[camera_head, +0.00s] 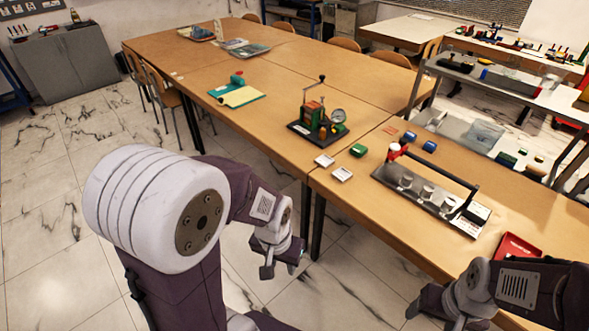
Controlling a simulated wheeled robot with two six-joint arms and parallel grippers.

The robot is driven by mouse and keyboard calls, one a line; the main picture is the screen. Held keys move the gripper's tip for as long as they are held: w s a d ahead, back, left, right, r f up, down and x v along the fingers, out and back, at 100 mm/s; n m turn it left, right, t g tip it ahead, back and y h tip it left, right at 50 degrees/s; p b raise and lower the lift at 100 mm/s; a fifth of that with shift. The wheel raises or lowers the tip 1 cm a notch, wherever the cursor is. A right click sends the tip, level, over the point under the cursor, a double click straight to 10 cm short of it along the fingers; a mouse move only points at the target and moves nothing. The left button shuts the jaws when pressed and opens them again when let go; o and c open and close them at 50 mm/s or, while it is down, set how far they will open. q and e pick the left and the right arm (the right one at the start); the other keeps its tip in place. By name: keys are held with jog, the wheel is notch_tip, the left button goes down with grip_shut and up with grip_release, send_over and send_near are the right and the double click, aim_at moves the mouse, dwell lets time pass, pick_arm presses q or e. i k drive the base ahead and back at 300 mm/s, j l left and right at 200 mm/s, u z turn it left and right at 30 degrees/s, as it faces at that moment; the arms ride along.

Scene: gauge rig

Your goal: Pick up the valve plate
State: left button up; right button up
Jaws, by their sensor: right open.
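On the table, a dark base plate (300,130) carries a green and red block with a lever, a round pressure gauge (338,116) and yellow and red parts. To its right, a long grey plate (392,178) with a black bar handle, a red knob and several pale round parts lies near the table edge. I cannot tell for sure which one is the valve plate. My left gripper (279,268) is open and empty, below and in front of the table edge. My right gripper (432,316) is open at the lower right, partly cut off, away from both plates.
A red tray (517,247) is at the right. A teal folder (238,95) lies further left. A grey shelf (490,80) stands behind.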

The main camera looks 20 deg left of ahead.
aim_at(341, 175)
jog(key=u, duration=0.35)
jog(key=i+j, duration=0.25)
jog(key=i, duration=0.15)
jog(key=i+j, duration=0.25)
jog(key=i, duration=0.15)
jog(key=i+j, duration=0.25)
jog(key=i, duration=0.15)
